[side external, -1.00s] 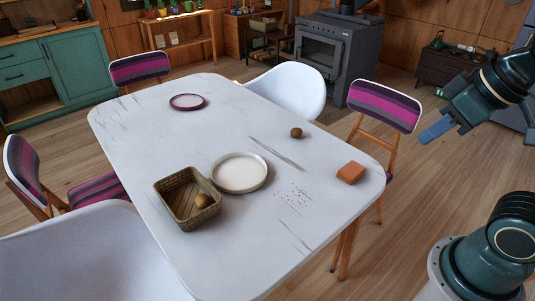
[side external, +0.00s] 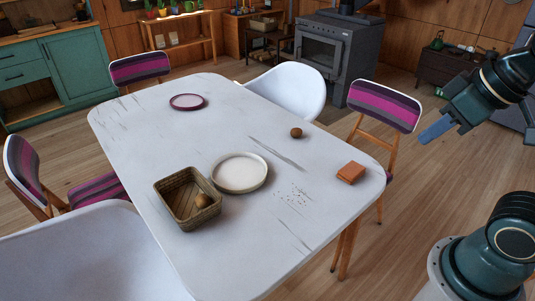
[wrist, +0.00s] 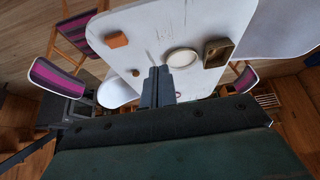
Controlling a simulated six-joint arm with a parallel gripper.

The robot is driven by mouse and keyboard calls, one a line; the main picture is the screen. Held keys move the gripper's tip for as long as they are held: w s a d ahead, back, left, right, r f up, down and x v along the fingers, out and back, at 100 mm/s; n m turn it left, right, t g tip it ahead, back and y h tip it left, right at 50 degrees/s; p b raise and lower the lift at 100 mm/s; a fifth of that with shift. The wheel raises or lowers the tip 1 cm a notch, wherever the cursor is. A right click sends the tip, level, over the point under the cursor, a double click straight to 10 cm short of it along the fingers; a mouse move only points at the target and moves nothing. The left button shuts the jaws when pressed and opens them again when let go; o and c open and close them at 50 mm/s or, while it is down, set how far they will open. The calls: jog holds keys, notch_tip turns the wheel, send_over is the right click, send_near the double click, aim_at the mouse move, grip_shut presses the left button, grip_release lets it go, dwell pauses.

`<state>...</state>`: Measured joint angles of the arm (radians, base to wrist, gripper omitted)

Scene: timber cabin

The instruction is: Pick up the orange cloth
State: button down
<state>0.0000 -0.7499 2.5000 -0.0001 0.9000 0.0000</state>
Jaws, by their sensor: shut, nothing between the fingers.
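The orange cloth (side external: 351,172) is a small folded block lying on the white table near its right end. It also shows in the wrist view (wrist: 116,40), at the upper left. My gripper (side external: 437,131) is shut and empty, held in the air to the right of the table and apart from the cloth. In the wrist view my gripper's shut fingers (wrist: 158,86) point toward the table. Nothing hides the cloth in either view.
The table (side external: 150,130) also holds a wicker basket (side external: 188,222) with a round brown item in it, a white plate (side external: 239,173), a purple-rimmed plate (side external: 187,102), a brown ball (side external: 296,132) and scattered crumbs (side external: 291,194). A striped chair (side external: 384,105) stands behind the cloth.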

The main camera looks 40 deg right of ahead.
jog(key=shift+c, duration=2)
grip_release()
jog(key=shift+w, duration=0.15)
jog(key=m+g+y, duration=0.4)
jog(key=m+g, duration=0.2)
jog(key=m, duration=1.2)
send_over(356, 166)
jog(key=shift+d+f, duration=0.1)
jog(key=shift+f, duration=14.95)
